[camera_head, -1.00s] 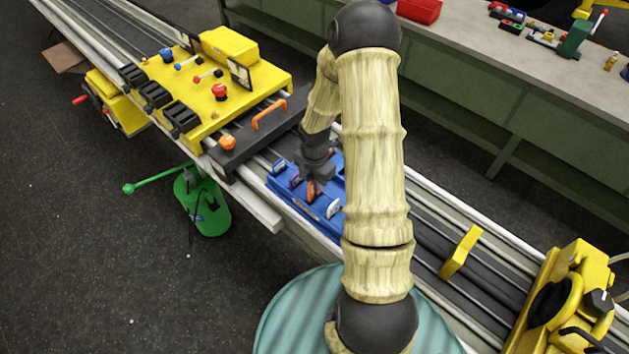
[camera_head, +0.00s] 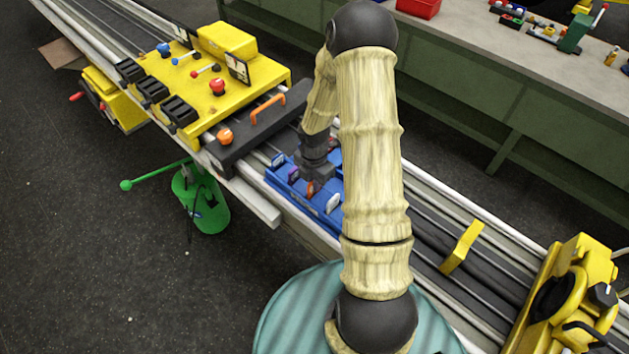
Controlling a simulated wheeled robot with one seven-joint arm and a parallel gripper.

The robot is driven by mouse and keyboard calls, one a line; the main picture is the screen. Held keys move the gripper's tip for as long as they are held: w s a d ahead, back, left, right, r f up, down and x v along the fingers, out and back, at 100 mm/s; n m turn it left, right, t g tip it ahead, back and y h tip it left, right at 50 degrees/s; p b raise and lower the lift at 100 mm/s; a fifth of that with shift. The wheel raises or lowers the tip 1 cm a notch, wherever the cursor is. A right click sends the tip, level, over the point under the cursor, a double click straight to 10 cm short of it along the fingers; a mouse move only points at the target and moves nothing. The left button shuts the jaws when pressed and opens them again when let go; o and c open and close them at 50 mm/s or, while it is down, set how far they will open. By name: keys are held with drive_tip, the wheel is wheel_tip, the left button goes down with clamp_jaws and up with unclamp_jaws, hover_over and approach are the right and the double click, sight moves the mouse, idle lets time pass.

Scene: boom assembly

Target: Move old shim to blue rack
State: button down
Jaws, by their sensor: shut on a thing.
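The blue rack (camera_head: 284,189) sits on the rails in the middle of the view, partly hidden behind my arm. Several small shims with coloured faces stand along it: a white one (camera_head: 333,203) at its right, a purple one (camera_head: 293,174) and a pale one (camera_head: 277,160) at its left. My gripper (camera_head: 313,183) is at the rack, over its middle. It is shut on a small orange piece (camera_head: 310,189) that shows just below the fingers. I cannot tell whether this orange piece is the old shim or whether it touches the rack.
A black carriage with an orange handle (camera_head: 267,108) and orange knob (camera_head: 224,136) lies just left of the rack, beside the yellow control box (camera_head: 200,80). A yellow block (camera_head: 462,247) stands on the rails at right. A green bench (camera_head: 500,110) runs behind.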

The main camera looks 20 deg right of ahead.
drive_tip(key=c, duration=1.5)
unclamp_jaws()
drive_tip(key=shift+w, duration=0.1)
wheel_tip(320, 180, up, 17)
drive_tip(key=shift+r+b, duration=0.2)
drive_tip(key=shift+b, duration=0.35)
drive_tip(key=shift+a, duration=0.1)
drive_tip(key=s+a+m+t, duration=0.1)
drive_tip(key=s+a+m, duration=0.2)
drive_tip(key=m, duration=0.4)
drive_tip(key=s+a+r+m, duration=0.1)
drive_tip(key=s+a+m, duration=0.2)
drive_tip(key=s+m, duration=0.2)
drive_tip(key=s+a+m+t, duration=0.1)
drive_tip(key=s+a+m, duration=0.2)
drive_tip(key=m, duration=0.7)
drive_tip(key=shift+s+a+r+t+b, duration=0.15)
drive_tip(key=shift+s, duration=0.2)
drive_tip(key=shift+s+a+r+t+b, duration=0.1)
drive_tip(key=shift+s+t+b, duration=0.05)
drive_tip(key=shift+s, duration=0.2)
